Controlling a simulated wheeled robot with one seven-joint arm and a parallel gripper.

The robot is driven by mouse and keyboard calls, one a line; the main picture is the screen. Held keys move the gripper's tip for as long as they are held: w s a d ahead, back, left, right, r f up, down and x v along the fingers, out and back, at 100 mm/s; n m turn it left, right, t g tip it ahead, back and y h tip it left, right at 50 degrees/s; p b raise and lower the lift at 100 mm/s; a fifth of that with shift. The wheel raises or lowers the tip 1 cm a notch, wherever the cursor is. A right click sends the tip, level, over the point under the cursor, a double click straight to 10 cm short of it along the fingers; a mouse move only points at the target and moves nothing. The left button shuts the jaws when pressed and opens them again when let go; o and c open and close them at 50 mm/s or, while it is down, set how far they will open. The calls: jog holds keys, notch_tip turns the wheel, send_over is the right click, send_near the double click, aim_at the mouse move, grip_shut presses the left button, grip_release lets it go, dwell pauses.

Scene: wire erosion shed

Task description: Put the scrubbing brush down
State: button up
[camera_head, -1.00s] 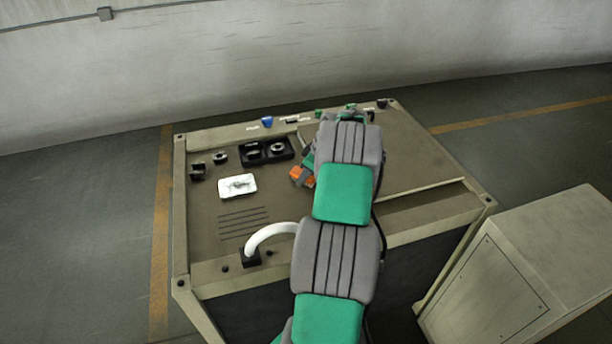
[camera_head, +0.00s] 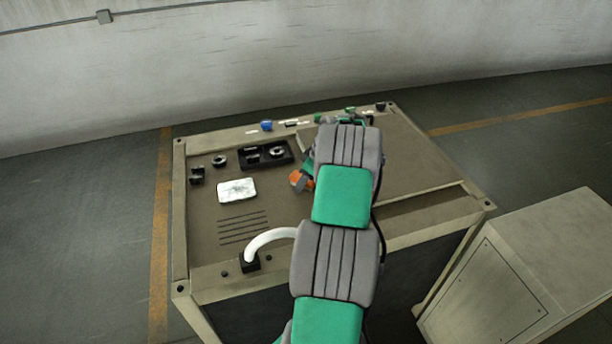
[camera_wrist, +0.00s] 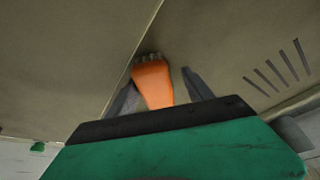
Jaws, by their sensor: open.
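The scrubbing brush (camera_wrist: 153,84) shows in the wrist view as an orange tapering body with a dark bristly end at the top. It lies between the two grey fingers of my gripper (camera_wrist: 159,80), with a visible gap on the right side; whether the left finger touches it I cannot tell. My gripper is open. In the head view the orange of the brush (camera_head: 296,179) shows just left of my arm, over the worktable (camera_head: 205,257). My arm hides most of the gripper there. Whether the brush rests fully on the surface is unclear.
Left on the table are a black tray (camera_head: 266,155) with ring parts, a white pad (camera_head: 236,190), dark slots (camera_head: 243,227) and a white curved hose (camera_head: 268,238). A raised plate (camera_head: 415,160) lies right. A beige cabinet (camera_head: 530,265) stands beside the table.

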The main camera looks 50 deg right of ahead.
jog(key=b+v, duration=0.1)
jog(key=v, duration=1.1)
jog(key=w+a+r, duration=0.2)
jog(key=a+r, duration=0.1)
jog(key=a, duration=0.5)
jog(key=w+a+r+m, duration=0.1)
jog(key=w+a+r, duration=0.1)
jog(key=a, duration=0.5)
jog(key=w+a+r, duration=0.1)
jog(key=a+r, duration=0.2)
jog(key=a, duration=0.5)
jog(key=s+a+r+m+h, duration=0.1)
jog(key=s+a, duration=0.2)
jog(key=a, duration=0.4)
jog(key=s+a, duration=0.3)
jog(key=a, duration=0.4)
jog(key=s+a+f+m, duration=0.1)
jog(key=s+a+f, duration=0.2)
jog(key=s+a, duration=0.3)
jog(key=s, duration=0.3)
jog(key=shift+s+a+h, duration=0.2)
jog(key=shift+a+h, duration=0.1)
jog(key=shift+a, duration=0.1)
jog(key=shift+f, duration=0.1)
